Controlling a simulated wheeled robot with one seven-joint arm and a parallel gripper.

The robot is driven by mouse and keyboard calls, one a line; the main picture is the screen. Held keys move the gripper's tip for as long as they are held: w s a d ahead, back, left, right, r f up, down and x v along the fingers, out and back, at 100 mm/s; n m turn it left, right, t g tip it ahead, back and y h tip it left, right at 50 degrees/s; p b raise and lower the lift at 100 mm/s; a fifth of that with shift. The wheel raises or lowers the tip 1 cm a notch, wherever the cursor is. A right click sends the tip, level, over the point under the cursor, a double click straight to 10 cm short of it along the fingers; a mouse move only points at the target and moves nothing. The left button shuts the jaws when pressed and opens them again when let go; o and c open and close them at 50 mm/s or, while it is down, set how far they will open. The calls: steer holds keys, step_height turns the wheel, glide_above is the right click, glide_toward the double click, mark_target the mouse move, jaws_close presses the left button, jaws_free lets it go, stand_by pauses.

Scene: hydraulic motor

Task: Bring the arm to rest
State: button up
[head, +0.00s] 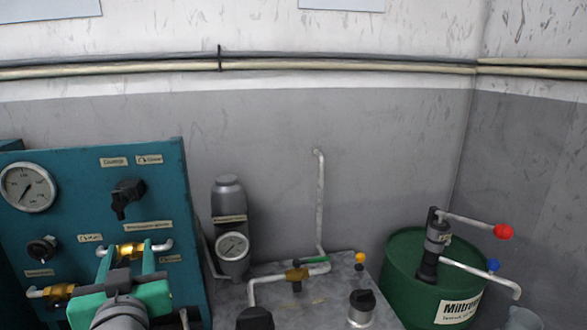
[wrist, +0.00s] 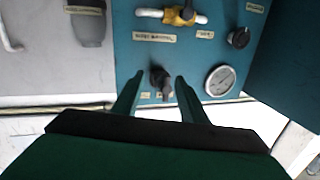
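My gripper (head: 127,246) is in front of the teal control panel (head: 75,180) at the lower left of the head view. Its two green fingers are spread apart with nothing held between them. In the wrist view my gripper (wrist: 155,80) is also open, and a black knob (wrist: 160,82) on the panel shows in the gap between the fingertips. I cannot tell how far the tips are from the panel. In the head view a yellow valve (head: 131,251) on a pipe shows behind and between the fingers.
The panel carries a round gauge (head: 28,187) and a black rotary switch (head: 125,196). A grey cylinder with a gauge (head: 232,246) stands right of it. A green drum (head: 402,258) has a pump with a red-knobbed lever (head: 502,232).

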steer(key=s+d+f+m+h, duration=0.15)
steer(key=d+f, duration=0.35)
steer(key=f, duration=0.7)
steer(key=d+f+m, duration=0.2)
steer(key=d+f, duration=0.2)
steer(key=f, duration=0.7)
steer(key=s+d+f+m+h, duration=0.1)
steer(key=s+d+f+h, duration=0.1)
steer(key=s+d+f, duration=0.4)
steer(key=s+d+f+m+h, duration=0.1)
steer(key=s+d+f, duration=0.25)
steer(key=f, duration=0.35)
steer(key=s+d+f+h, duration=0.1)
steer(key=s+d+f, duration=0.1)
steer(key=s+d, duration=0.4)
steer(key=s+d+f+h, duration=0.2)
steer(key=s+d, duration=0.4)
steer(key=s, duration=1.1)
steer(key=shift+f+n, duration=0.45)
steer(key=shift+f, duration=0.25)
